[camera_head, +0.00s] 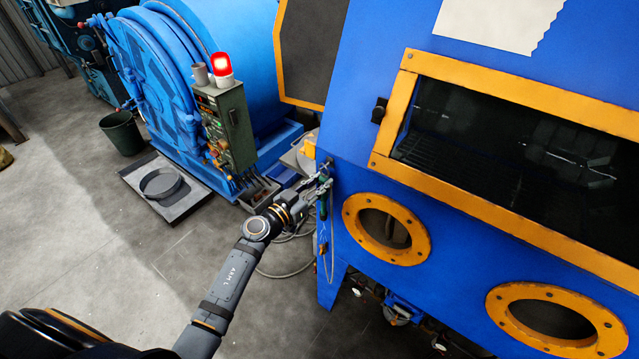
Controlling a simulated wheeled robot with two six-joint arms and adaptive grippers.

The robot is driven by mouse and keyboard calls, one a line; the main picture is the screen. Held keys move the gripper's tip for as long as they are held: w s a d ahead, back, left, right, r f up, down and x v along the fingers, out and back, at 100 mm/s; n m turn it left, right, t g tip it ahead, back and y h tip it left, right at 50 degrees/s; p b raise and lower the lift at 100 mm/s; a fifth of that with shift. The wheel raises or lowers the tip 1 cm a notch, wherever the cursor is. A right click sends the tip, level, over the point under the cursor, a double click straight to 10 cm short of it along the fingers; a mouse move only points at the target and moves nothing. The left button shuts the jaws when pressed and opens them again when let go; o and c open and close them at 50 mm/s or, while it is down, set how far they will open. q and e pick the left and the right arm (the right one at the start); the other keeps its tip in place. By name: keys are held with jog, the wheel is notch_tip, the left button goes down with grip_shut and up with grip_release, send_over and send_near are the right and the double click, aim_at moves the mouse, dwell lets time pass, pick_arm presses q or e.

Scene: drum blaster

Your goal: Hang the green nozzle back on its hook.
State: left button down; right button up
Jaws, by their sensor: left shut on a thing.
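My left gripper (321,184) is at the left front edge of the blue blasting cabinet (345,130). It is shut on the green nozzle (323,207), a small dark green piece that hangs below the fingers against the cabinet edge. The gripper's fingers hide the upper part of the nozzle. A hook cannot be made out clearly; small dark parts show at the cabinet edge just above the fingers. My right gripper is not in view.
The cabinet has orange-ringed glove ports (362,240) and an orange-framed window (510,140). A grey hose (285,275) loops on the floor below my arm. A control box (228,130) with a lit red lamp (222,66) stands left, before a blue drum machine (165,70). The left floor is mostly clear.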

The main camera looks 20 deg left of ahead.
pick_arm(q)
jog(key=c, duration=1)
grip_release()
jog(key=shift+c, duration=0.2)
jog(key=shift+s, duration=0.1)
jog(key=shift+s+a+f, duration=0.1)
jog(key=shift+s+a, duration=0.15)
jog(key=shift+s, duration=0.1)
jog(key=v, duration=1.1)
